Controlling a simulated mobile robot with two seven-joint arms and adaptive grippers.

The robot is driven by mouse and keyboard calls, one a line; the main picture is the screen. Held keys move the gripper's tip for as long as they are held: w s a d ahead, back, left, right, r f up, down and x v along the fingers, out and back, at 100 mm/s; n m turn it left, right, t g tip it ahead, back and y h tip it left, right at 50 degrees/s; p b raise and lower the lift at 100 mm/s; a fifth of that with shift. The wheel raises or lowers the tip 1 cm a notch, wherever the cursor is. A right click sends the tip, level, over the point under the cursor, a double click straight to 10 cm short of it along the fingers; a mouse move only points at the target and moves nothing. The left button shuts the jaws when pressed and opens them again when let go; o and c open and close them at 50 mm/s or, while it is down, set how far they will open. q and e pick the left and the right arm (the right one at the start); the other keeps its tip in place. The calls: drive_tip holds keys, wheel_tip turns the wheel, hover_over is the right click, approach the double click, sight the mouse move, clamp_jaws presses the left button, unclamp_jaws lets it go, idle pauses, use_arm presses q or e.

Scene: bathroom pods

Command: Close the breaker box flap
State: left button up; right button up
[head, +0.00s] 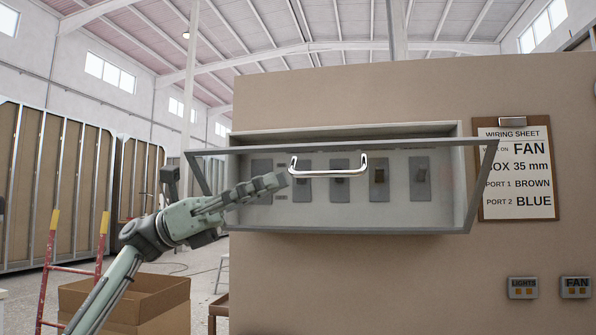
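The breaker box (345,131) is mounted on a tan wall panel, with several grey switches inside. Its clear, grey-framed flap (483,186) is partly open. The flap's upper edge leans out towards me, and its lower edge meets the box bottom. A chrome handle (328,173) sits just below the middle of the upper edge. My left gripper (282,181) reaches in from the left, its tips just left of the handle's left end, apparently not touching it. It overlaps the flap's left part; the finger gap is not clear from this side. My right gripper is not in view.
A clipboard wiring sheet (517,174) hangs right of the box. LIGHTS (523,288) and FAN (576,287) switches are below it. A cardboard box (155,300) and a red ladder (48,275) stand at lower left. The wall below the breaker box is clear.

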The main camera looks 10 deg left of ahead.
use_arm(q)
drive_tip(key=shift+v, duration=1)
drive_tip(key=shift+a+f, duration=0.1)
drive_tip(key=b+v, duration=0.3)
drive_tip(key=v, duration=0.5)
drive_tip(key=shift+s+a, duration=0.3)
drive_tip(key=shift+a, duration=0.1)
drive_tip(key=shift+f, duration=0.1)
